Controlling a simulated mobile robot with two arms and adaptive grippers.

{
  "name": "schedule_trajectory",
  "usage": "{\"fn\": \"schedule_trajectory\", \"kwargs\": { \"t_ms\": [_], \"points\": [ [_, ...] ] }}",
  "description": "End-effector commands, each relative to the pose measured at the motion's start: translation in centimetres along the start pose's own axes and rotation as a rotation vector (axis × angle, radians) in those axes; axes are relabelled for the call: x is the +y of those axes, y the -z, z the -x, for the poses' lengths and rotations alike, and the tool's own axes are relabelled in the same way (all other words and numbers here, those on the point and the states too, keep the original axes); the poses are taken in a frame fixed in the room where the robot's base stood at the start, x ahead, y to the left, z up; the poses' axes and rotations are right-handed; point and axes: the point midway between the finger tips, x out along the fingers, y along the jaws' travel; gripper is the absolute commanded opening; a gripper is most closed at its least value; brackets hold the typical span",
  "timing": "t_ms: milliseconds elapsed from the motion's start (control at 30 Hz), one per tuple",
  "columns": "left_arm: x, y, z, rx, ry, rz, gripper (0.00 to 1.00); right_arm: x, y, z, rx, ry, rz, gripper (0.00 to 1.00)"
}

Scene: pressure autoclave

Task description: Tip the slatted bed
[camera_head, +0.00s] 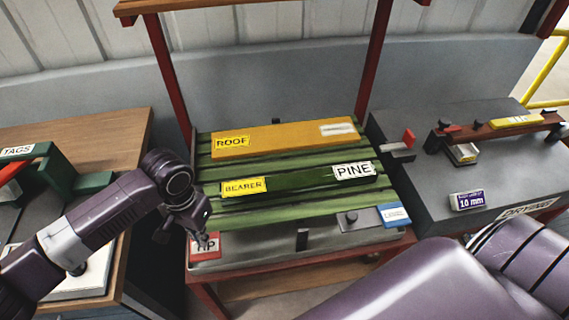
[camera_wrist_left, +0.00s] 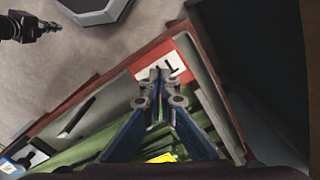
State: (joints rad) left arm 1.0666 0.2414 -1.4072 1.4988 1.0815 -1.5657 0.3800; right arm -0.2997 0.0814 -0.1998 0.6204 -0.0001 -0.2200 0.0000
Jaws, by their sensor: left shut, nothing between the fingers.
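The slatted bed (camera_head: 285,205), made of green slats, lies level in a red frame. A yellow board marked ROOF (camera_head: 282,138) and a dark green bar marked BEARER and PINE (camera_head: 305,185) lie across it. A dark gripper-like part, probably my right gripper (camera_wrist_left: 45,27), shows far off in the left wrist view.
A wooden bench (camera_head: 120,130) with a green TAGS fixture (camera_head: 50,165) stands at the left. A dark grey bench (camera_head: 480,160) with a 10 mm label stands at the right. A small black knob block (camera_head: 352,220) and a blue label (camera_head: 393,215) sit at the bed's front right.

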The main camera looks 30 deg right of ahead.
Motion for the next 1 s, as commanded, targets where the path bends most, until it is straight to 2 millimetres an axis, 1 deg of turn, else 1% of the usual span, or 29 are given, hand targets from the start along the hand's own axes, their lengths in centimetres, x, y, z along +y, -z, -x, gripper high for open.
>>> {"fn": "schedule_trajectory", "kwargs": {
  "t_ms": [167, 1000],
  "points": [
    [0.0, 0.0, -0.1, 0.0, 0.0, 0.0, 0.0, 0.0, 0.0, -0.1, 0.0, 0.0, 0.0, 0.0],
    [0.0, -0.1, -3.6, -0.002, 0.0, 0.001, 0.0, -0.1, -0.2, -1.3, -0.001, 0.001, 0.0, 0.0]
  ]
}}
